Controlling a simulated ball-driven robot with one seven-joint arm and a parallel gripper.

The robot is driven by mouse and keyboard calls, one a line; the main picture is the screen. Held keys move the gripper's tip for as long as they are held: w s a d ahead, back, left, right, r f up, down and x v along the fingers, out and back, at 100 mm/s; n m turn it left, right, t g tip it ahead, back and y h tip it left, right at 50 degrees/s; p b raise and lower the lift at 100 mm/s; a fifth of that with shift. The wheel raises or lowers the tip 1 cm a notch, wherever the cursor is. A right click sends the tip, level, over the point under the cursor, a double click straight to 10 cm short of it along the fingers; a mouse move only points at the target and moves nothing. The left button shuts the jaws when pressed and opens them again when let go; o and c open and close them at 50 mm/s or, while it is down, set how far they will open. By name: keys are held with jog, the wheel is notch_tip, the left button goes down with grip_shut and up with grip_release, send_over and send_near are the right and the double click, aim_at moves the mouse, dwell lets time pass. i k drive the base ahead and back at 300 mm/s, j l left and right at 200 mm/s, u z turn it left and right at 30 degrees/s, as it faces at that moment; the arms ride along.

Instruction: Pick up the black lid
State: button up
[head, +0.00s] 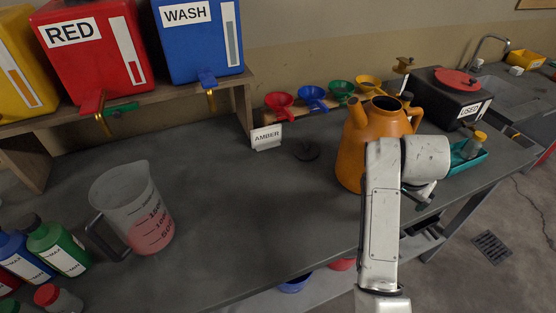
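The black lid (306,151) is a small dark disc lying flat on the dark grey bench (225,190), just right of the "AMBER" card and left of the orange can. My arm comes up from the bottom right, in front of the orange can (354,140). My gripper (420,203) is only partly seen below the white wrist, at the bench's right side near the teal tray. It is well to the right of the lid and apart from it. Its fingers are small and mostly hidden, so I cannot tell their opening or what they hold.
The "AMBER" card (266,138) stands behind and left of the lid. A measuring jug (120,195) with pink liquid stands at left. Coloured funnels (312,97) line the back. The middle bench is clear.

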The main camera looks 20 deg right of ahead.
aim_at(304, 151)
jog(key=i+l+u, duration=0.1)
jog(key=l+u, duration=0.3)
jog(key=i+l+u, duration=0.15)
jog(key=i+l, duration=0.45)
jog(key=l, duration=0.15)
